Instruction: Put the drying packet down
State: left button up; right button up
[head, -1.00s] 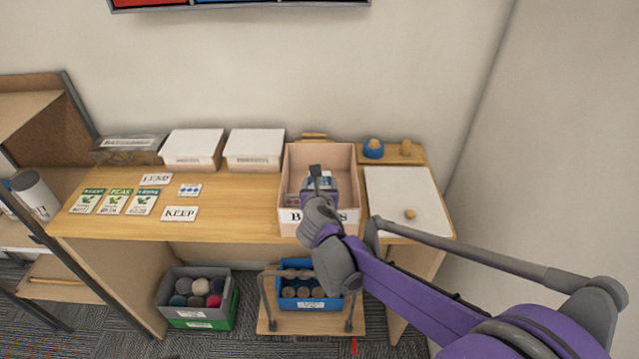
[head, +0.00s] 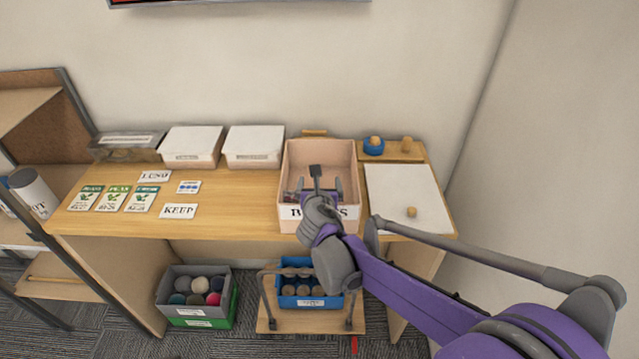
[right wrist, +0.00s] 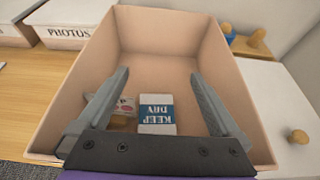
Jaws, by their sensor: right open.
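The drying packet (right wrist: 157,113), white and blue with "KEEP DRY" lettering, lies inside the pinkish open box (head: 322,152), low between my right gripper's fingers in the right wrist view. My right gripper (right wrist: 160,78) is open, with a gap on each side of the packet. In the head view my right gripper (head: 319,184) reaches down into the box and hides the packet. The box's front label is partly covered by my arm. My left gripper is not in view.
Another small labelled item (right wrist: 124,105) lies left of the packet in the box. Lidded white boxes (head: 254,147) stand to the left. A white board (head: 405,190) with a wooden knob (head: 411,212) is to the right. Cards, including KEEP (head: 179,211), lie on the desk.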

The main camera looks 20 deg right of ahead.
jog(key=shift+r, duration=0.25)
jog(key=r+p+v, duration=0.1)
jog(key=v, duration=1.1)
jog(key=s+d+f+m+g, duration=0.25)
jog(key=s+m, duration=0.25)
jog(key=m, duration=0.3)
jog(key=s+d+f+m+g, duration=0.2)
jog(key=s+d+f+m, duration=0.25)
jog(key=m, duration=0.25)
jog(key=s+a+f+m+g+y, duration=0.1)
jog(key=s+f+m+y, duration=0.1)
jog(key=s+m, duration=0.4)
jog(key=s+a+f+m+g+y, duration=0.1)
jog(key=s+a+f+m+g, duration=0.1)
jog(key=s+f+m, duration=0.2)
jog(key=s+m, duration=0.3)
jog(key=m, duration=0.4)
jog(key=shift+a+f+m+y, duration=0.25)
jog(key=shift+m+y, duration=0.15)
jog(key=shift+s+d, duration=0.1)
jog(key=shift+d, duration=0.05)
